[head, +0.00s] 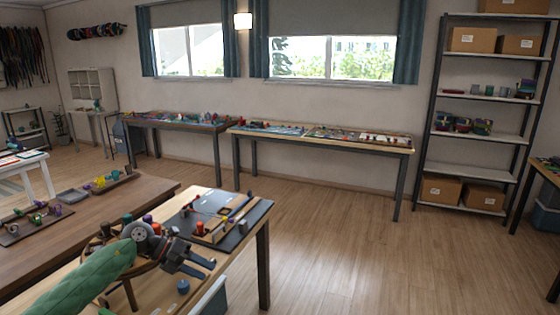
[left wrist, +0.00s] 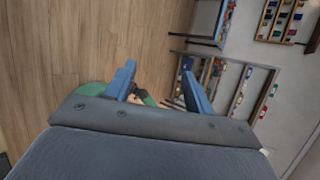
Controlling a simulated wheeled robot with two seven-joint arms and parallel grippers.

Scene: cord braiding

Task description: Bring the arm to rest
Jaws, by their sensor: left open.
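My left gripper (head: 199,262) shows in the head view at the end of my green-sleeved arm, above the near right part of the wooden work table (head: 257,232). Its two fingers are apart with nothing between them. In the left wrist view the blue fingers of the left gripper (left wrist: 160,85) are also spread, with floor and distant furniture beyond. My right gripper is in neither view.
A dark board (head: 262,209) with cords, pegs and a small tray lies on the table beyond the gripper. Open floor (head: 340,240) lies to the right. A shelf rack (head: 481,138) stands at the far wall.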

